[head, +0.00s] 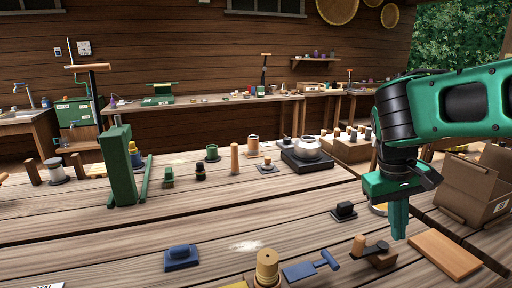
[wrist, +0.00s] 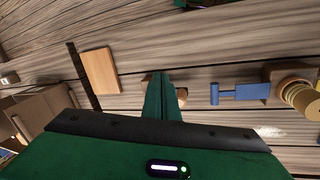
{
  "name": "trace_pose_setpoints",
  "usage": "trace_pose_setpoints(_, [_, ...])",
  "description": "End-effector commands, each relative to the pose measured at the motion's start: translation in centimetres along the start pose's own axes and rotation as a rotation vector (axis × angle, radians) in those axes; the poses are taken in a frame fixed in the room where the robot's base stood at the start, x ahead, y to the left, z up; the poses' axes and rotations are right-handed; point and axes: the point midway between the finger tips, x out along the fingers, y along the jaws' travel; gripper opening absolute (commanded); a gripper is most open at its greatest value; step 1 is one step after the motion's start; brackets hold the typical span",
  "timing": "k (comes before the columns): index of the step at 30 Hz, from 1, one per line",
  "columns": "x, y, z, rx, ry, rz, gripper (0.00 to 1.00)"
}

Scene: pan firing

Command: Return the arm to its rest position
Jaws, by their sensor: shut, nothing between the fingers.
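My green arm reaches in from the right in the head view. My gripper (head: 399,222) points straight down above the right part of the wooden table (head: 210,225). Its fingers are together with nothing between them. In the wrist view the shut fingers (wrist: 160,92) show above the same table.
A flat wooden board (head: 444,254) lies right of the gripper. A cardboard box (head: 472,188) stands farther right. A blue tool (head: 312,266) and stacked wooden rings (head: 267,268) lie at the front. A silver pan (head: 307,147) sits on a dark burner at the back.

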Motion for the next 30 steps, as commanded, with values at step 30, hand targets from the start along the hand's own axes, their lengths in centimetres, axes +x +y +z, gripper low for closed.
trace_pose_setpoints(30, [8.8,7.0,16.6,0.537,-0.094,-0.274,0.00])
